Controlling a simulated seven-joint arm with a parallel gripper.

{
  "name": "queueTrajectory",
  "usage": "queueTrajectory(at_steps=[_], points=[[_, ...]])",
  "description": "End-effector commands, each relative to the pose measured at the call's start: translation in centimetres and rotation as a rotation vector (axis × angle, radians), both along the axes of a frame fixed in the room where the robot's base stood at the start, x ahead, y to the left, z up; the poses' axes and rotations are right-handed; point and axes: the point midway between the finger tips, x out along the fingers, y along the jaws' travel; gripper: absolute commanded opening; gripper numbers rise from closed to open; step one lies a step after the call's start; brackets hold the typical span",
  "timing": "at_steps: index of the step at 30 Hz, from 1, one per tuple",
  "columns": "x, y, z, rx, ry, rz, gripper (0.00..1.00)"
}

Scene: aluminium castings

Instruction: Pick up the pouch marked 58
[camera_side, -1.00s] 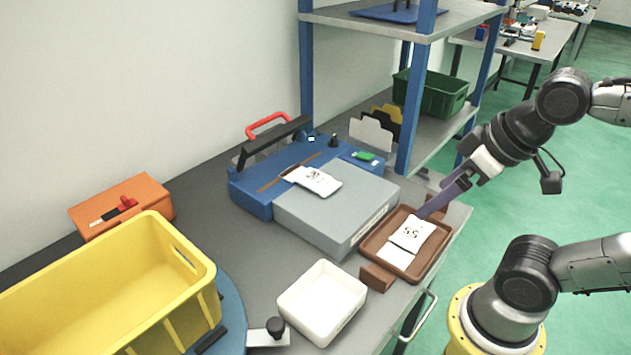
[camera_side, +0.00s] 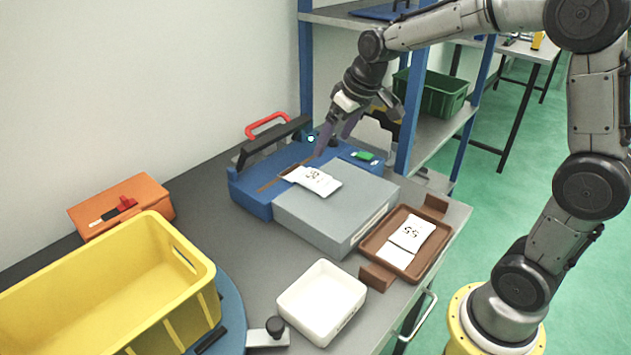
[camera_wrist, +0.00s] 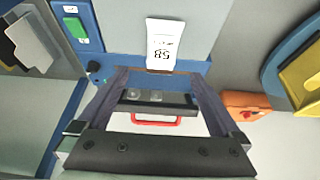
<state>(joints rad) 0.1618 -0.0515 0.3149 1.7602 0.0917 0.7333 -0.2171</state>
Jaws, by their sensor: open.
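A white pouch (camera_side: 316,181) with a dark printed number lies on the blue and grey machine, over the seam between its blue part and grey top. In the wrist view this pouch (camera_wrist: 164,45) shows a number that looks like 58, upside down. My gripper (camera_side: 334,146) is above the blue part of the machine, just behind the pouch. In the wrist view my gripper (camera_wrist: 160,74) has its fingers wide apart with nothing between them; the pouch shows just beyond the fingertips. A second white pouch (camera_side: 411,234), its number looking like 55, lies in the brown tray (camera_side: 374,245).
The machine (camera_side: 330,215) has a black bar and red handle (camera_side: 268,122) at its back left. A blue shelf post (camera_side: 412,100) stands close to the right of my gripper. A white bin (camera_side: 322,298), yellow crate (camera_side: 110,275) and orange box (camera_side: 125,205) stand in front and left.

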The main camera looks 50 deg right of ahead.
Motion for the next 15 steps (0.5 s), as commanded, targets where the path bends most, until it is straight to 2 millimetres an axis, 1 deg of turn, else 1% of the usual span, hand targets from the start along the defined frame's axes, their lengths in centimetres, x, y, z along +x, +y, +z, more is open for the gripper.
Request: queueTrajectory(at_steps=[3, 9, 12, 15], points=[[0.7, 0.1, -2.1, 0.001, 0.005, 0.0, 1.0], [2.1, 0.1, -5.4, 0.001, 0.004, 0.001, 1.0], [2.6, 0.1, -6.4, 0.001, 0.001, 0.001, 1.0], [2.8, 0.1, -6.9, 0.001, 0.0, 0.001, 1.0]])
